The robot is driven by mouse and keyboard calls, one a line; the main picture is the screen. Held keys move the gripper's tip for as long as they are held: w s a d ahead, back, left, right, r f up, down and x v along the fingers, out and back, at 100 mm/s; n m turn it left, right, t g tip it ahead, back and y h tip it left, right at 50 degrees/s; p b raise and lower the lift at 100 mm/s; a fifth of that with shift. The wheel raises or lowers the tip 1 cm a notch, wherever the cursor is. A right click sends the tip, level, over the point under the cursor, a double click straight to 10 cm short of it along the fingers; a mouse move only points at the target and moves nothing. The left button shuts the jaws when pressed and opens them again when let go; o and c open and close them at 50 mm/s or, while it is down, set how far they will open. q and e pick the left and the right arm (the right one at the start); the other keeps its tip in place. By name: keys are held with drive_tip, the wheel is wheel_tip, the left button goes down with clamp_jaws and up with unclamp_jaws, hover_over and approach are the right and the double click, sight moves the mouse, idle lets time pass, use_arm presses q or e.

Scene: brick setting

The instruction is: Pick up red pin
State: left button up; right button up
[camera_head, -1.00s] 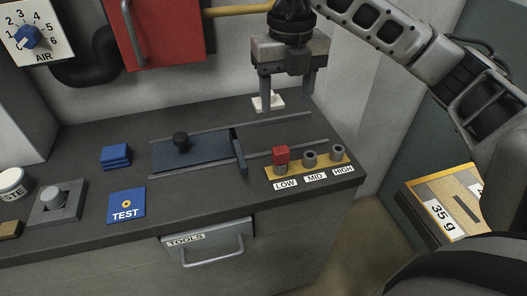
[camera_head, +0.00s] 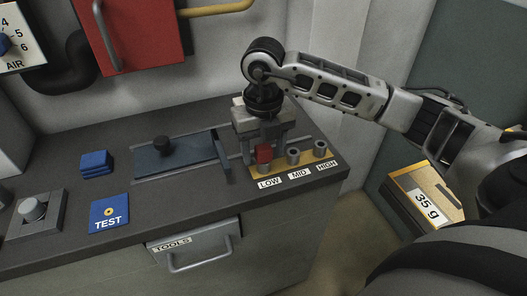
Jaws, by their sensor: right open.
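The red pin (camera_head: 264,153) stands upright in the LOW hole of the yellow strip (camera_head: 307,163) at the counter's right front. Two empty grey sockets stand beside it, MID (camera_head: 293,157) and HIGH (camera_head: 320,149). My right gripper (camera_head: 262,150) points down over the red pin with its jaws apart. The fingers are around or just behind the pin; I cannot tell exactly, as the pin hides part of them. My left gripper is not in view.
A blue block (camera_head: 97,163), a TEST card (camera_head: 109,213) and a grey knob base (camera_head: 36,215) are further left. A 35 g box (camera_head: 423,196) is at right. A red cabinet (camera_head: 135,30) hangs behind.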

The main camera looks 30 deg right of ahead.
drive_tip(key=c, duration=1.2)
